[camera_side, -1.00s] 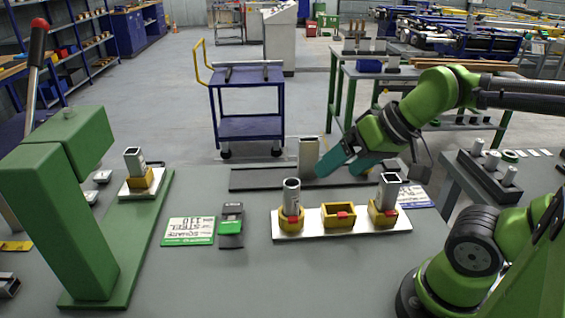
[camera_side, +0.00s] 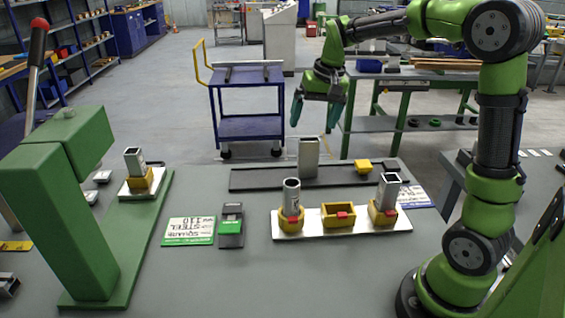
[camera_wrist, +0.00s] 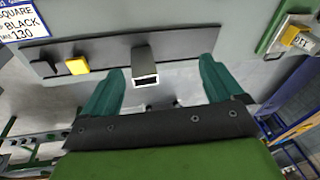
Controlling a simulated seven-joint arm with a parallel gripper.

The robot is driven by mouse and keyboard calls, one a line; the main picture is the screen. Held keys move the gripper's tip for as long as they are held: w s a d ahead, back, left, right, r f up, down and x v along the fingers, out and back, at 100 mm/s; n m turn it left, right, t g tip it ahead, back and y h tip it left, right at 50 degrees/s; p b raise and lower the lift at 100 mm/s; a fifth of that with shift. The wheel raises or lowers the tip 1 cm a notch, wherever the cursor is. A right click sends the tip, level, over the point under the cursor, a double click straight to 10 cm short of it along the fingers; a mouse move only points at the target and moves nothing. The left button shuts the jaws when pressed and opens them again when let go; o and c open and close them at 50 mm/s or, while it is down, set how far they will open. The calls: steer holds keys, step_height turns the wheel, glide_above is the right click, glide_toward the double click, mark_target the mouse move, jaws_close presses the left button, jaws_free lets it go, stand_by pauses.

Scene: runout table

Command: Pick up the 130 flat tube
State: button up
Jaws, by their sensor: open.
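A grey rectangular tube (camera_side: 308,158) stands upright on a long dark rail at the back of the table. In the wrist view the tube (camera_wrist: 146,66) shows its open top end between my fingers, nearer the left finger and apart from both. No size mark on it is readable. My gripper (camera_side: 316,112) is open and empty, with its teal fingers pointing down, above the level of the tube's top. The gripper (camera_wrist: 163,70) also shows in the wrist view. A white fixture (camera_side: 342,228) in front holds a round tube (camera_side: 292,195) and a square tube (camera_side: 388,188) in yellow holders.
The dark rail (camera_side: 265,180) also carries a yellow block (camera_side: 363,166) and a black block (camera_side: 391,165) at right. A green press (camera_side: 75,200) stands at left, with another tube (camera_side: 134,160) on its base. Label cards (camera_side: 188,231) lie on the table. The front middle is clear.

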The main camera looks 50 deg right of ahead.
steer(key=m+g, duration=0.1)
steer(key=g, duration=0.1)
glide_above(309, 152)
steer(key=d, duration=0.1)
steer(key=f, duration=0.2)
steer(key=shift+s+f+h, duration=0.25)
steer(key=shift+f+h, duration=0.05)
steer(key=shift+f, duration=0.1)
steer(key=shift+g, duration=0.3)
steer(key=shift+w+f, duration=0.25)
steer(key=shift+f, duration=2.15)
steer(key=shift+w+f, duration=0.25)
steer(key=shift+f, duration=2.15)
steer(key=shift+w+f, duration=0.25)
steer(key=shift+f, duration=2.15)
steer(key=shift+c, duration=0.4)
steer(key=shift+d+r, duration=0.1)
steer(key=c, duration=1.1)
